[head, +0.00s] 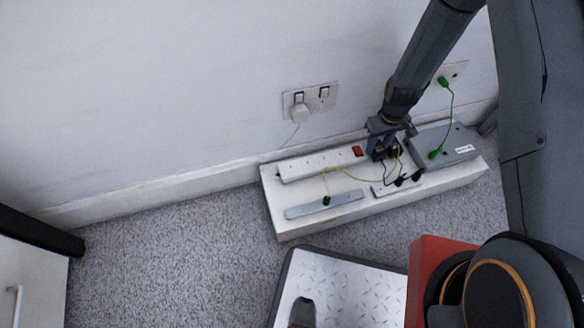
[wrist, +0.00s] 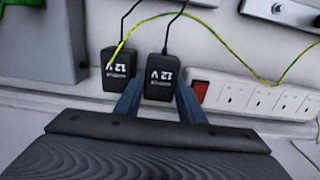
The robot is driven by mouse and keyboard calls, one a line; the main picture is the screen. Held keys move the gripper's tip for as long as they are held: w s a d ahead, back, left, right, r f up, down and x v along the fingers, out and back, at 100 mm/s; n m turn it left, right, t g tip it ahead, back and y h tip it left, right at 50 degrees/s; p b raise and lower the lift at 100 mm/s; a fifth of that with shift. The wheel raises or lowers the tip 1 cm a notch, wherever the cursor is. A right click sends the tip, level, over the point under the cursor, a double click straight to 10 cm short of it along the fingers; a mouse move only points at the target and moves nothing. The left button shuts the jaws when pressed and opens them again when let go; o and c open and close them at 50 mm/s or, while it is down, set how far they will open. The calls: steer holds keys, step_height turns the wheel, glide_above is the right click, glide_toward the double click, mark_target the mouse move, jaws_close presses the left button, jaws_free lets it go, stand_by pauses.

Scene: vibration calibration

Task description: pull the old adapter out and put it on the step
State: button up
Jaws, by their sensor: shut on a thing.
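Two black 12 V adapters stand side by side in the wrist view. My gripper (wrist: 160,98) is shut on the adapter nearer the red switch (wrist: 160,78), one finger on each side of it. The other adapter (wrist: 118,68) is just left of the fingers, very close to one of them. A dark cable leaves the top of each. Whether the held adapter is still seated in a socket is hidden. In the head view my gripper (head: 382,144) is low over the white plinth near the wall. The step (head: 345,285) with a patterned metal top stands in front, its visible top mostly bare.
A white power strip (head: 320,163) with a red switch lies on the white plinth (head: 283,222). A grey box (head: 450,148) with a green lead is to the right. A yellow-green wire (wrist: 225,48) passes close to the adapters. A dark object (head: 303,312) is at the step's front.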

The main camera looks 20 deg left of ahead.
mark_target(377, 146)
steer(key=shift+f, duration=0.35)
stand_by(0.5)
steer(key=o, duration=1.1)
steer(key=shift+d, duration=0.1)
steer(key=shift+a, duration=0.2)
steer(key=shift+r, duration=0.1)
steer(key=shift+a+r+p, duration=0.1)
steer(key=shift+r+p, duration=0.8)
steer(key=shift+r, duration=0.45)
steer(key=shift+d+r+p, duration=0.2)
steer(key=shift+r+p, duration=0.2)
steer(key=shift+r, duration=0.15)
steer(key=shift+r+p, duration=0.35)
steer(key=shift+r, duration=0.15)
